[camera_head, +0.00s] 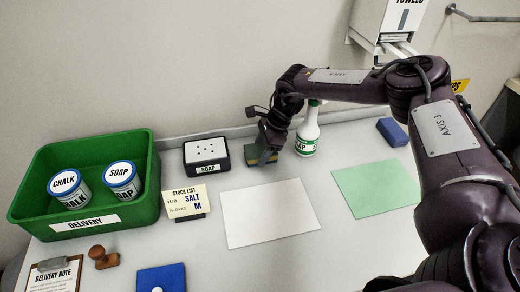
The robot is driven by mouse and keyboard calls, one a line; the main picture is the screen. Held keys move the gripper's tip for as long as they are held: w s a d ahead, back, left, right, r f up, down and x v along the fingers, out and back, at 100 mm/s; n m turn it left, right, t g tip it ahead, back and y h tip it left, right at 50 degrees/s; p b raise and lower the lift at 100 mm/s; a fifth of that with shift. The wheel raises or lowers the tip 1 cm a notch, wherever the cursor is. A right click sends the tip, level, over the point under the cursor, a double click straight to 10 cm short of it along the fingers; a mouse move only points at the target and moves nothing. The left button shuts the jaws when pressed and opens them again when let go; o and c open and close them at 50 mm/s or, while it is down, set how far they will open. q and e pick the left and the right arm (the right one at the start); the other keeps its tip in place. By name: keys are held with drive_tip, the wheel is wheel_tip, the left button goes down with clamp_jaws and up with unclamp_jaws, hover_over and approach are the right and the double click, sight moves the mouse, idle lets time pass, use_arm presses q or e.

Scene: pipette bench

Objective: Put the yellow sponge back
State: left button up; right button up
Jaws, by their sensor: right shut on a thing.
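A small sponge (257,160), dark green with a yellowish side, is at the back of the bench, just right of the soap dish. My right gripper (266,148) reaches down from the right and is shut on it; the fingers and wrist partly hide it. I cannot tell whether the sponge touches the bench. The soap dish (207,168) is black with a white holed top and a SOAP label, and nothing lies on it. My left gripper is not in view.
A spray bottle (308,135) stands close right of my right gripper. A green delivery crate (135,208) holds CHALK and SOAP tubs. A stock list card (186,202), white sheet (268,214), green sheet (374,187) and blue block (392,131) are on the bench.

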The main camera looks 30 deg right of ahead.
drive_tip(key=o, duration=1)
drive_tip(key=shift+r, duration=0.1)
drive_tip(key=b+v, duration=0.1)
drive_tip(key=v, duration=1.1)
drive_tip(key=shift+s+d, duration=0.1)
